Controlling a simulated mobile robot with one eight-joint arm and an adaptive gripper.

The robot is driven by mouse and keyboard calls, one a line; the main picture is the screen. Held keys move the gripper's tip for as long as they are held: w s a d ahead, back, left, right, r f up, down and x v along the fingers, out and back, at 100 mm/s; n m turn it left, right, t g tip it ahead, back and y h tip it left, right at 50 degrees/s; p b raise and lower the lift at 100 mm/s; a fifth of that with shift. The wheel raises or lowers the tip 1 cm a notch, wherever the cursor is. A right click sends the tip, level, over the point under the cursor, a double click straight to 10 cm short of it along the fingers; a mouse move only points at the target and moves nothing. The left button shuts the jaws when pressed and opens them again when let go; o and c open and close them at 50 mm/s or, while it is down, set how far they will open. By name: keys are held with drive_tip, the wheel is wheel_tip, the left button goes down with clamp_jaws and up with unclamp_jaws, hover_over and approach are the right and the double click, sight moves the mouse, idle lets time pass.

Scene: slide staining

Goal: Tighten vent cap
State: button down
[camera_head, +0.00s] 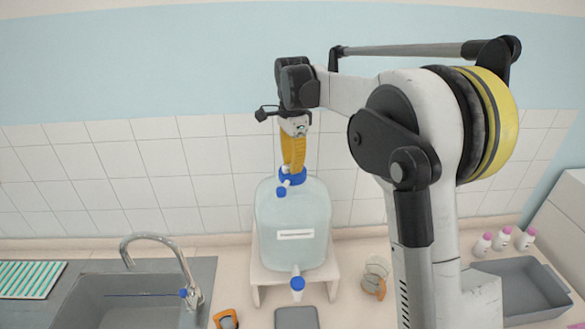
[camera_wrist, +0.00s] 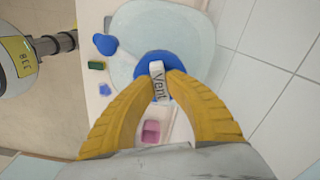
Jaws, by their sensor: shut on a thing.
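The vent cap is a blue cap (camera_head: 293,180) on top of the large translucent carboy (camera_head: 293,220). In the wrist view it shows as a blue disc (camera_wrist: 156,62) with a raised white tab (camera_wrist: 158,84) lettered "Vent". My gripper (camera_head: 292,167) points down from above, its yellow fingers at the cap. In the wrist view the fingertips (camera_wrist: 165,85) are shut on the white tab from both sides. The carboy stands upright with a blue-handled spigot (camera_head: 297,284) low on its front. The fingers partly hide the cap in the head view.
The carboy stands on a pale stand (camera_head: 335,270) against the tiled wall. A sink with a curved faucet (camera_head: 163,240) is at the left. A grey tray (camera_head: 535,290) and several pink-capped bottles (camera_head: 504,238) are at the right. An orange-and-clear item (camera_head: 375,278) stands beside the stand.

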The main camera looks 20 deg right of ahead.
drive_tip(key=shift+m+b, duration=0.4)
drive_tip(key=shift+m, duration=1.6)
drive_tip(key=c, duration=1.4)
unclamp_jaws()
drive_tip(key=shift+r, duration=0.1)
wheel_tip(320, 180, up, 12)
drive_tip(key=shift+f, duration=0.1)
